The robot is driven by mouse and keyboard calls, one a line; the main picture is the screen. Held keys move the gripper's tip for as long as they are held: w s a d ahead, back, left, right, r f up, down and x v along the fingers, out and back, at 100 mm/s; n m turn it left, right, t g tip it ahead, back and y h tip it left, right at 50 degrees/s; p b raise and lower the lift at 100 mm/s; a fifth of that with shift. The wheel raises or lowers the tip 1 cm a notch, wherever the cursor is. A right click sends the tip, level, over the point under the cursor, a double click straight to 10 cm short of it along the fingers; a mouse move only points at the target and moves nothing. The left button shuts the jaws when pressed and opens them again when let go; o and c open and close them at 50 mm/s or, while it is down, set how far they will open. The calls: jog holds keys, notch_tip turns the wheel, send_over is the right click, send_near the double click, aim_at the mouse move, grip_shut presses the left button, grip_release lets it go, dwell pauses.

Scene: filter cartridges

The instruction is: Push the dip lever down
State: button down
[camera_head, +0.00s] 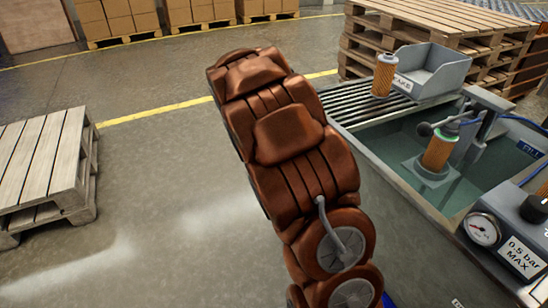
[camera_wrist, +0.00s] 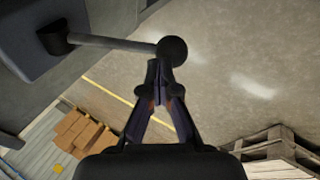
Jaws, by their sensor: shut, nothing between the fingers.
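In the wrist view, a lever with a grey rod and a round black knob (camera_wrist: 172,51) reaches right from a dark socket on a grey housing (camera_wrist: 28,28). My gripper (camera_wrist: 160,84) is shut and empty, its fingertips just below the knob in the picture; I cannot tell whether they touch it. The head view does not show my gripper. There, an orange cartridge (camera_head: 438,150) with a green top stands in the tank (camera_head: 398,165) beside a black ball (camera_head: 424,130). I cannot tell whether this ball belongs to the same lever.
A second cartridge (camera_head: 384,75) stands on the slatted rack (camera_head: 350,107) next to a grey bin (camera_head: 442,75). A gauge (camera_head: 483,229) and a "0.5 bar MAX" label are at the tank's near right. Pallets stand left (camera_head: 45,165) and behind (camera_head: 440,22). Floor between is clear.

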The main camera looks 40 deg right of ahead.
dwell(0.3)
jog(key=shift+r, duration=0.35)
jog(key=r, duration=0.1)
jog(key=r+p, duration=0.2)
jog(key=r, duration=0.1)
jog(key=shift+w+r, duration=0.1)
jog(key=shift+w, duration=0.25)
jog(key=a+v, duration=0.1)
jog(key=v, duration=0.8)
jog(key=s+a+f+g+y, duration=0.1)
jog(key=s+a+g+y, duration=0.1)
jog(key=s+a, duration=0.75)
jog(key=s+a+m+g+y, duration=0.1)
jog(key=s+a, duration=0.3)
jog(key=s, duration=1)
jog(key=s+a+f+g+y, duration=0.1)
jog(key=s+a+g+y, duration=0.1)
jog(key=s+a, duration=0.65)
notch_tip(320, 180, up, 20)
jog(key=s+d+t+p, duration=0.1)
jog(key=s+d+p, duration=0.1)
jog(key=p, duration=1.6)
jog(key=shift+s+d, duration=0.15)
jog(key=shift+s, duration=0.15)
jog(key=shift+d+f+m, duration=0.1)
jog(key=shift+f+m, duration=0.15)
jog(key=shift+m, duration=0.05)
